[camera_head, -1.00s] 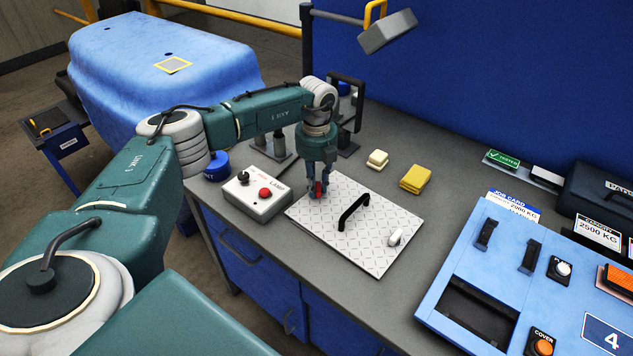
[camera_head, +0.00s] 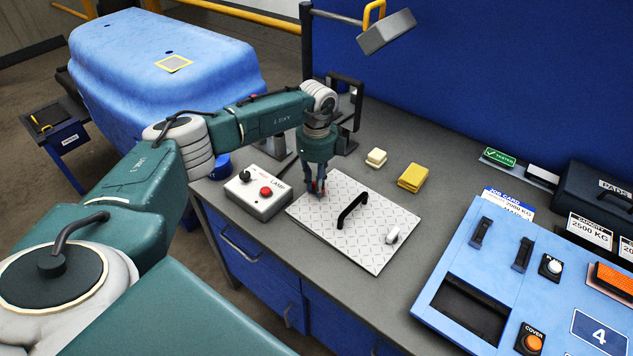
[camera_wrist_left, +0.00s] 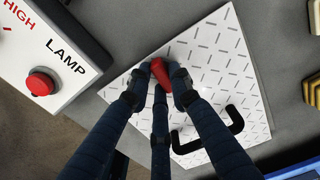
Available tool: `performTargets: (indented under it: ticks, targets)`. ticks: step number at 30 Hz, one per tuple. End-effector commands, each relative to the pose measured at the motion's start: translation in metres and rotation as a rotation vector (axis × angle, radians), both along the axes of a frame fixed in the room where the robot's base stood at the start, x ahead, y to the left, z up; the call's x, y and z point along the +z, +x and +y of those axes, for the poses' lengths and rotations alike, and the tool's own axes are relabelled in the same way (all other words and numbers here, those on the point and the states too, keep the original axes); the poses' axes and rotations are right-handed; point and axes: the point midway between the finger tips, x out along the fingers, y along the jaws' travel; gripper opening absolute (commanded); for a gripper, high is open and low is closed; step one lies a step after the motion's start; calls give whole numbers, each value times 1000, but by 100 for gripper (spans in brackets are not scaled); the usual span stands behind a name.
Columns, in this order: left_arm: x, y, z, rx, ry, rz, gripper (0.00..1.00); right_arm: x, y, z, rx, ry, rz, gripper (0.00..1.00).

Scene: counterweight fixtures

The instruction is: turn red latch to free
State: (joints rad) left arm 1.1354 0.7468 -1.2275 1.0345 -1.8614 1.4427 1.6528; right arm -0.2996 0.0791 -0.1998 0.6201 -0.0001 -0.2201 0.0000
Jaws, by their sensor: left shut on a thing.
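My right gripper is not in view.
A lamp box (camera_head: 258,193) with a red button (camera_head: 266,191) and a black knob stands just left of the plate. Yellow blocks (camera_head: 413,177) lie behind it. A blue panel (camera_head: 540,290) with switches is at the right. Grey bench top is clear between plate and panel.

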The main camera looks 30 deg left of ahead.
Motion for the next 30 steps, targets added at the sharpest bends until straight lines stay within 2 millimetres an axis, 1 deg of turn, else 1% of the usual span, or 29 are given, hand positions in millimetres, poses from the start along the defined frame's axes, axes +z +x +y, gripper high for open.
performTargets:
  ticks: [7, 21, 22, 23, 24, 25, 30]
  targets:
    - [0, 0, -1, 62, -1, 0, 0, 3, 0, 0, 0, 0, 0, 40]
    - [0, 1, 0, 74, 0, -2, 0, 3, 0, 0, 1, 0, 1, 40]
    - [0, 1, 0, 74, 0, -2, 24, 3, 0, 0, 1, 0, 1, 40]
    - [0, 1, 0, 74, 0, -2, 30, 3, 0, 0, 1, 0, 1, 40]
    - [0, 1, 0, 74, 0, -2, 38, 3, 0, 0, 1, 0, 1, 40]
    - [0, 0, 0, 74, 0, -2, 40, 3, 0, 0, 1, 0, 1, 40]
    - [0, 0, 0, 73, 0, -1, 40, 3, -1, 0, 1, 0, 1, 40]
